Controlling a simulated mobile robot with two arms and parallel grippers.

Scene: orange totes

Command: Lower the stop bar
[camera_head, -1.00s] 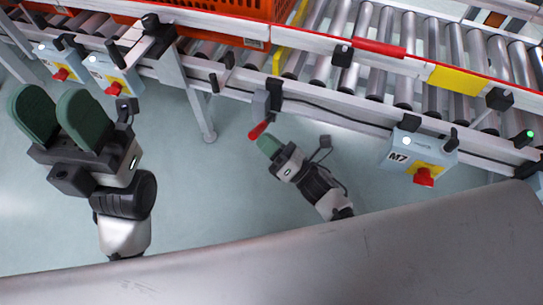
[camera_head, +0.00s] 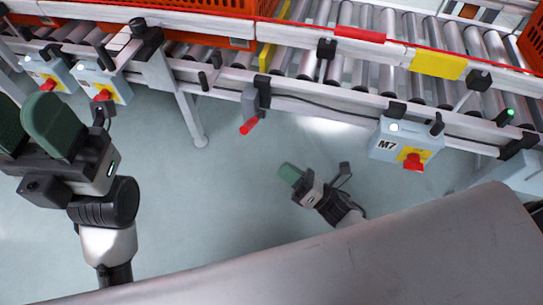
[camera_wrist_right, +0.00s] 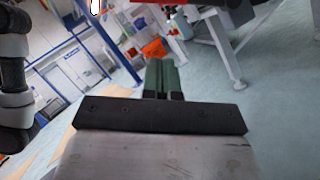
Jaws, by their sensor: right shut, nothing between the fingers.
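A yellow bar (camera_head: 268,48) shows at the conveyor beside the orange tote; I cannot tell its exact height. Below it, a grey lever box (camera_head: 251,100) on the conveyor's side rail carries a lever with a red handle (camera_head: 249,126), pointing down and left. My right gripper (camera_head: 288,173) is below and right of the red handle, apart from it. Its green fingers are together and empty; they also show in the right wrist view (camera_wrist_right: 163,78). My left gripper (camera_head: 33,126) is at the far left, its green fingers spread apart and empty.
An orange tote (camera_head: 215,8) is on the roller conveyor (camera_head: 390,50). A grey M7 box (camera_head: 385,148) with a red button hangs from the rail at right. A conveyor leg (camera_head: 192,120) stands left of the lever. The floor between is clear.

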